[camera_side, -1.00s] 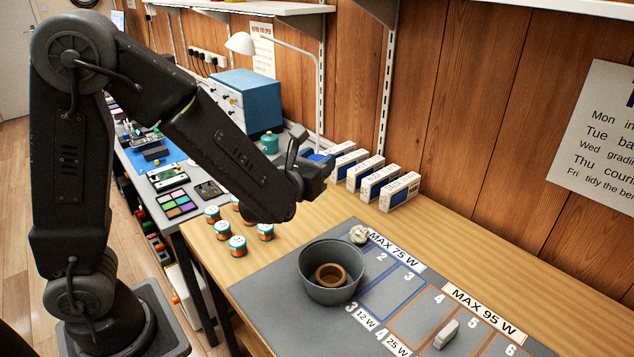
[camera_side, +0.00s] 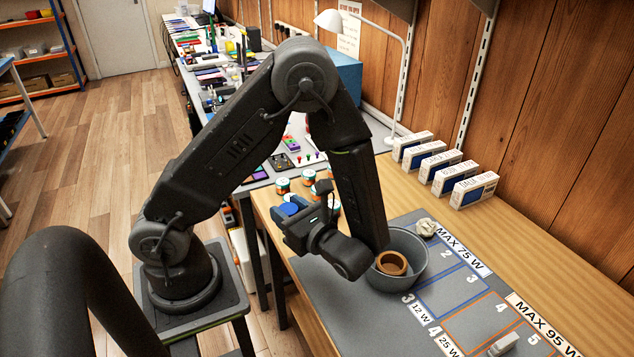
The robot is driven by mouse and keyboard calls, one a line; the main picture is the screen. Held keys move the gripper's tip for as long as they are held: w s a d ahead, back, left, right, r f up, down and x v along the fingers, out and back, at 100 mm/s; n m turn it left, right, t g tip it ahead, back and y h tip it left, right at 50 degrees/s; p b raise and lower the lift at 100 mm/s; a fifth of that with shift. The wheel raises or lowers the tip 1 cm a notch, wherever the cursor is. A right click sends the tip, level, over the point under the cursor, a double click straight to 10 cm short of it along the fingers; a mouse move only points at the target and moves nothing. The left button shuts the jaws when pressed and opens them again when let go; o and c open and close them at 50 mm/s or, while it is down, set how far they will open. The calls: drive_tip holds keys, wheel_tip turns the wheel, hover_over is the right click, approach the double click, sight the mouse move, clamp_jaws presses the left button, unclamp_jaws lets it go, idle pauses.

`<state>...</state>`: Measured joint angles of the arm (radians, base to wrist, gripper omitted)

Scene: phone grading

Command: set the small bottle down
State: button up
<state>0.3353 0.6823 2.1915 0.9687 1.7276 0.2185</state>
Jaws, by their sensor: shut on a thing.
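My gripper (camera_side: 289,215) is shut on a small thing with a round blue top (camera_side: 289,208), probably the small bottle. Its body is mostly hidden by the jaws, so its shape and tilt cannot be made out. The gripper is at the near left edge of the wooden bench (camera_side: 548,258), left of the grey bowl (camera_side: 416,282). I cannot tell how high the held thing is, or whether it touches anything.
Several orange-and-teal jars (camera_side: 283,185) stand just behind my gripper. The grey bowl holds a brown ring (camera_side: 392,263). A crumpled pale lump (camera_side: 427,228) and a pale block (camera_side: 503,345) lie on the marked grey mat (camera_side: 330,302). White-and-blue boxes (camera_side: 473,190) line the wall.

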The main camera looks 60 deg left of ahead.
drive_tip(key=s+d+f+n+g+h, duration=0.1)
drive_tip(key=s+d+n+g+h, duration=0.6)
drive_tip(key=d+n+g+h, duration=0.2)
drive_tip(key=shift+d+n+g+h, duration=0.2)
drive_tip(key=shift+n+g+h, duration=0.1)
drive_tip(key=shift+g, duration=0.8)
drive_tip(key=d+n+h, duration=0.1)
drive_tip(key=d+n+g+h, duration=0.1)
drive_tip(key=d+h, duration=0.1)
drive_tip(key=d+n+h, duration=0.1)
drive_tip(key=h, duration=0.1)
drive_tip(key=shift+s+d+r+n+g, duration=0.3)
drive_tip(key=shift+s+r+n, duration=0.05)
drive_tip(key=shift+s+n, duration=0.05)
drive_tip(key=w+d+r+n+t+h, duration=0.45)
drive_tip(key=d+n+h, duration=0.25)
drive_tip(key=h, duration=0.2)
drive_tip(key=w+d+r+n+t+h, duration=0.35)
drive_tip(key=w+d+n+h, duration=0.2)
drive_tip(key=h, duration=0.35)
drive_tip(key=w+r+n+t+h, duration=0.35)
drive_tip(key=w+n+t, duration=0.4)
drive_tip(key=t, duration=0.25)
drive_tip(key=shift+m+y, duration=0.3)
drive_tip(key=shift+y, duration=0.05)
drive_tip(key=shift+w+d+f, duration=0.1)
drive_tip(key=shift+d+f, duration=0.05)
drive_tip(key=shift+f, duration=4.9)
drive_tip(key=shift+w+d+f, duration=0.1)
drive_tip(key=shift+f, duration=4.9)
